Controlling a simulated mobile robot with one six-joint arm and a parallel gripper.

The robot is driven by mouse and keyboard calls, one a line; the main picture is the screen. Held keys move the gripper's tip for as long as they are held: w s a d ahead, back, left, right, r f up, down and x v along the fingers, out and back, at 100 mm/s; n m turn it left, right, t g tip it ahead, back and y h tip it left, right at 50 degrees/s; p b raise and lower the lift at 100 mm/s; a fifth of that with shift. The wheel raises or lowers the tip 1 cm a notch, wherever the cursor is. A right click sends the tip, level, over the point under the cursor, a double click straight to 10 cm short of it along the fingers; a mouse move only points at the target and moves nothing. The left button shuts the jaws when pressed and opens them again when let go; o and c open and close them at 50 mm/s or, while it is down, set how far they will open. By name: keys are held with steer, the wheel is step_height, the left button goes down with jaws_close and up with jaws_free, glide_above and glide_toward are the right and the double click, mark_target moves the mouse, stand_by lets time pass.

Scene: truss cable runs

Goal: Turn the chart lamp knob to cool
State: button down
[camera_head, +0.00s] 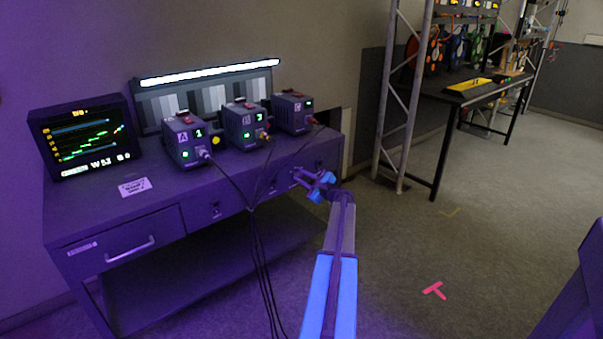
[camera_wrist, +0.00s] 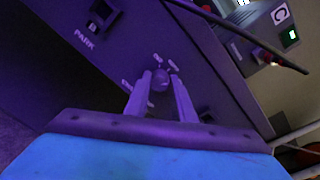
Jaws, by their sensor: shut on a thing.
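The chart lamp knob (camera_wrist: 159,80) is a small dark round knob on the desk's front panel in the wrist view, with small white labels around it that are too blurred to read. My gripper (camera_wrist: 160,88) has its two fingers shut on the knob, one on each side. In the head view my gripper (camera_head: 302,177) is at the right part of the desk front, and it hides the knob there. The lit chart lamp (camera_head: 210,72) is a white bar above a grey-striped chart (camera_head: 205,100) at the back of the desk.
The desk (camera_head: 115,205) carries a monitor (camera_head: 85,137) and three boxes, marked A (camera_head: 184,140), B (camera_head: 245,125) and C (camera_head: 293,112). Black cables (camera_head: 258,260) hang down the desk front, left of my arm. A PARK socket (camera_wrist: 101,13) is beside the knob.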

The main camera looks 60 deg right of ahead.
steer(key=shift+w+r+m+p, duration=0.15)
steer(key=shift+r+m+p, duration=0.05)
steer(key=shift+m+p, duration=0.9)
steer(key=shift+m, duration=0.3)
steer(key=c, duration=1.5)
jaws_free()
steer(key=shift+f, duration=0.15)
steer(key=v, duration=1.3)
steer(key=shift+s, duration=0.45)
steer(key=shift+y, duration=0.3)
